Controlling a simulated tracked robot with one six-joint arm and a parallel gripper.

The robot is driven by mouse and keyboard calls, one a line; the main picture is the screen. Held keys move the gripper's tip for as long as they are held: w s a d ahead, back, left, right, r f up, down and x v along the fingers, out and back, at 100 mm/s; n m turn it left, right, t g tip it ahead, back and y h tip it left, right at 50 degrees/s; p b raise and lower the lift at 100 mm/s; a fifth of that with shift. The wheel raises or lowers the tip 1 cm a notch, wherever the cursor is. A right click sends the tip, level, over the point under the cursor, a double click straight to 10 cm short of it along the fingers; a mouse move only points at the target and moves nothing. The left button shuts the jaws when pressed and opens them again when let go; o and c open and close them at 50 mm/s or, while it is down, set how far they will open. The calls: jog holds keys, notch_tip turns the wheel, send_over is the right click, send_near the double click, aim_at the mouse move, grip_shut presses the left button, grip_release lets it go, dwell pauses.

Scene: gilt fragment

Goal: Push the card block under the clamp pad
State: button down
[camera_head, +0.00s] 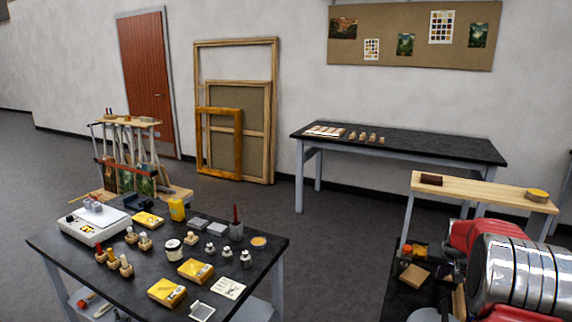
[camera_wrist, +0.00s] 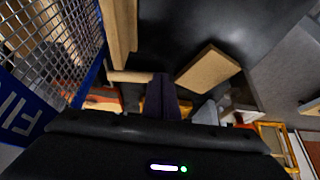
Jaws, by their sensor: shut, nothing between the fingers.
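A tan block (camera_wrist: 207,68), which looks like the card block, lies on a dark surface in the wrist view, ahead and right of my gripper. A tan block (camera_head: 415,275) also shows on the low dark shelf in the head view. My gripper (camera_wrist: 164,82) shows as dark fingers held together, with nothing seen between them; their tips are left of the block and appear apart from it. A pale wooden bar (camera_wrist: 130,76) crosses left of the fingertips. I cannot make out the clamp pad for certain in either view.
A wooden-topped stand (camera_head: 480,192) rises over the low shelf. A wooden upright (camera_wrist: 120,30) and a blue mesh basket (camera_wrist: 60,45) are close on the left in the wrist view. Dark surface beyond the block is clear. A crowded black table (camera_head: 150,235) stands at left.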

aim_at(426, 275)
jog(key=shift+f, duration=0.5)
dwell(0.3)
jog(key=shift+r, duration=0.1)
dwell(0.5)
jog(key=shift+w+a, duration=0.4)
jog(key=shift+a, duration=0.35)
jog(key=shift+w+a, duration=0.4)
jog(key=shift+a, duration=0.35)
jog(key=shift+w+a, duration=0.4)
jog(key=shift+a, duration=0.35)
dwell(0.7)
jog(key=shift+s+d, duration=0.2)
jog(key=shift+d, duration=0.2)
dwell(0.4)
notch_tip(426, 275, up, 9)
dwell(1.2)
